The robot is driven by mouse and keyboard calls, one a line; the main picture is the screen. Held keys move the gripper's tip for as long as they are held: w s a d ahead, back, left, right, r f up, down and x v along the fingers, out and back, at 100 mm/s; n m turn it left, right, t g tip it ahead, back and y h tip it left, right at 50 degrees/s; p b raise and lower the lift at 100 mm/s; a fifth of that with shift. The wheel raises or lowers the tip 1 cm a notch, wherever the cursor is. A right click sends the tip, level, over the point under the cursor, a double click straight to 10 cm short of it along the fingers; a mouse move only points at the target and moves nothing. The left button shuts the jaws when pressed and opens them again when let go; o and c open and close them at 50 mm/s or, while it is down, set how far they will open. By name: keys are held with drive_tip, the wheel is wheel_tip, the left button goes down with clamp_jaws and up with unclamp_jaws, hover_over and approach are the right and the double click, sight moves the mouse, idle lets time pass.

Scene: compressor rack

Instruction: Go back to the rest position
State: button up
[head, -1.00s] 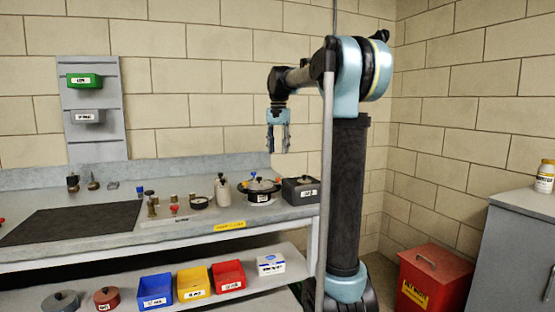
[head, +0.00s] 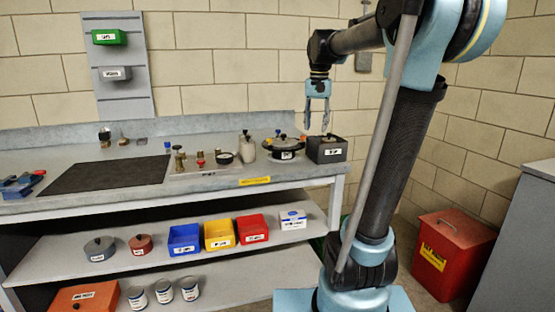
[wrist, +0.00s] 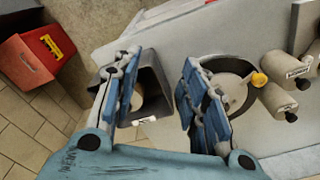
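My gripper (head: 318,116) hangs above the right end of the workbench (head: 265,185), fingers pointing down. In the wrist view my gripper (wrist: 152,97) has its two blue-padded fingers spread apart with nothing between them. The box also shows in the wrist view (wrist: 160,82), partly hidden behind the left finger. The fingers look clear of both in the head view.
Small brass fittings (head: 179,160) and a pale bottle (head: 248,148) stand left of the pot. Blue, yellow and red bins (head: 219,235) sit on the shelf below. A red bin (head: 450,250) stands on the floor at right.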

drive_tip(key=s+d+f+n, duration=0.2)
drive_tip(key=s+f, duration=1.1)
drive_tip(key=f, duration=0.1)
drive_tip(key=s+d+f+n+t, duration=0.1)
drive_tip(key=s+d+f, duration=0.1)
drive_tip(key=s+f, duration=1)
drive_tip(key=shift+s+d+f+n+t, duration=0.3)
drive_tip(key=shift+s+f+n, duration=0.1)
drive_tip(key=shift+f, duration=0.45)
